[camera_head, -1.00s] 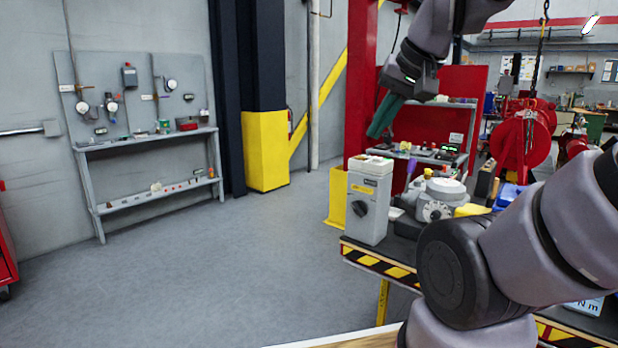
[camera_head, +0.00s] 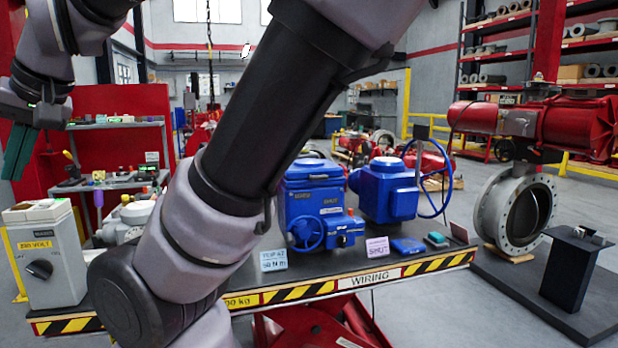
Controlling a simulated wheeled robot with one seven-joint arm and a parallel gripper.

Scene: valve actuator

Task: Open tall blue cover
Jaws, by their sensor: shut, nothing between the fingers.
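Two blue actuators stand on the workbench in the head view. The nearer, boxier blue actuator (camera_head: 312,200) has a lid-like top, label plates and a small handwheel at its front; my arm hides part of its left side. The other blue actuator (camera_head: 388,190) stands to its right, with a large blue handwheel. I cannot tell for certain which one carries the tall blue cover. My gripper (camera_head: 18,152) is at the far left, its green fingers pointing down, shut and empty. It is well to the left of both actuators and touches nothing visible.
A grey switch box (camera_head: 45,258) stands on the bench's left end, below my gripper. The workbench (camera_head: 350,284) has a striped front edge, with small cards and a flat blue piece (camera_head: 408,246) on it. A large valve (camera_head: 515,210) with a red actuator stands at right.

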